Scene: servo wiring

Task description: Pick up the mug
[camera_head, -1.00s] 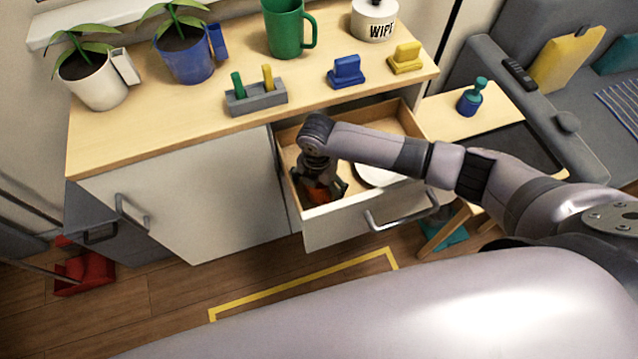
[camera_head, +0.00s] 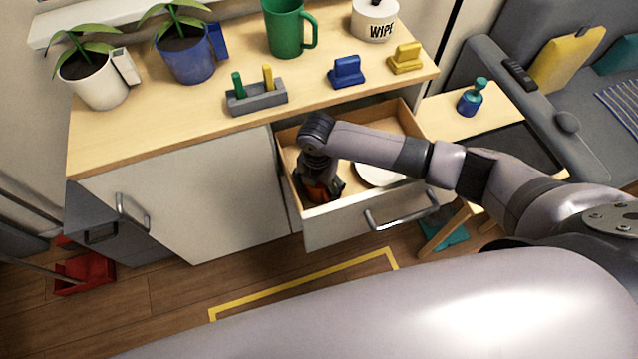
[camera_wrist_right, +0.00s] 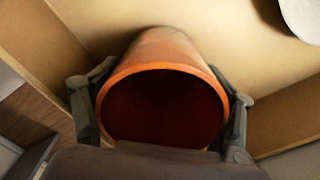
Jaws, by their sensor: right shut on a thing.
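An orange-red mug (camera_head: 318,192) stands in the open drawer (camera_head: 345,222), near its front left corner. In the right wrist view the mug (camera_wrist_right: 165,60) shows its round rim and dark inside, between the two fingers. My right gripper (camera_head: 322,190) reaches down into the drawer and is shut on the mug. In the right wrist view the fingers of the gripper (camera_wrist_right: 162,115) press on both sides of the mug. The mug's handle and base are hidden. My left gripper is out of view.
A white plate (camera_head: 378,174) lies in the drawer to the right of the mug. The drawer walls stand close around the gripper. On the counter (camera_head: 190,120) above are a green mug (camera_head: 284,30), a grey holder (camera_head: 256,99), blue and yellow blocks, a white canister and potted plants.

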